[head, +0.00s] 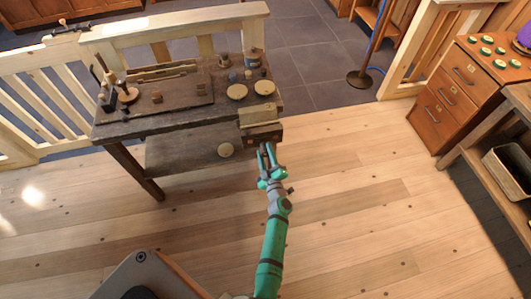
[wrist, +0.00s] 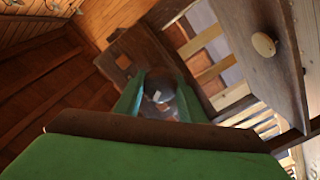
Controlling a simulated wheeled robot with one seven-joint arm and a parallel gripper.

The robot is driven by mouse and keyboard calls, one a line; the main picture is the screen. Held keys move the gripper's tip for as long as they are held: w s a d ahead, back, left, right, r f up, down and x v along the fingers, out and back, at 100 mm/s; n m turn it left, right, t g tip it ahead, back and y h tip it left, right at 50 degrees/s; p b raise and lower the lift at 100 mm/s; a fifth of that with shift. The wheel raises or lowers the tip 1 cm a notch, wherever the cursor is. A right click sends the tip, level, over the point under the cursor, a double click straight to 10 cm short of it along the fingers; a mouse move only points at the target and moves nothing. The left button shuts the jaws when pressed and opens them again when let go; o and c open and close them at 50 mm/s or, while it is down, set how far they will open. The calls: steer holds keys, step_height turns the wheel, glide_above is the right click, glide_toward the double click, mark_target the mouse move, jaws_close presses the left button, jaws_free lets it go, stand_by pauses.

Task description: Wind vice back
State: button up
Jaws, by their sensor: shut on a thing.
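The vice (head: 264,134) is a dark wooden jaw at the front right corner of the workbench (head: 130,131), with a pale block (head: 256,115) behind it. My gripper (head: 267,150) is right in front of the vice jaw. In the wrist view its green fingers (wrist: 160,103) close around a round grey metal part, which looks like the vice's screw end or handle hub (wrist: 161,88). The brown jaw face (wrist: 141,52) shows beyond it. The fingers hide part of the grey piece, and the gap behind the jaw is hard to judge.
A drawer with a round pale knob (head: 225,150) is left of the vice. Spools, discs and tools stand on the bench top. A pale railing (head: 170,27) runs behind. A drawer cabinet (head: 452,90) is at right. The plank floor (head: 350,200) is clear.

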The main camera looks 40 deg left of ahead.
steer(key=n, duration=0.5)
steer(key=shift+a+n, duration=0.15)
steer(key=shift+n, duration=0.15)
steer(key=n, duration=0.5)
steer(key=shift+n, duration=0.3)
steer(key=o, duration=1)
steer(key=shift+o, duration=0.2)
steer(key=shift+s+d, duration=0.35)
steer(key=shift+d, duration=0.25)
steer(key=v, duration=0.9)
steer(key=shift+s+d, duration=0.15)
steer(key=shift+s, duration=0.05)
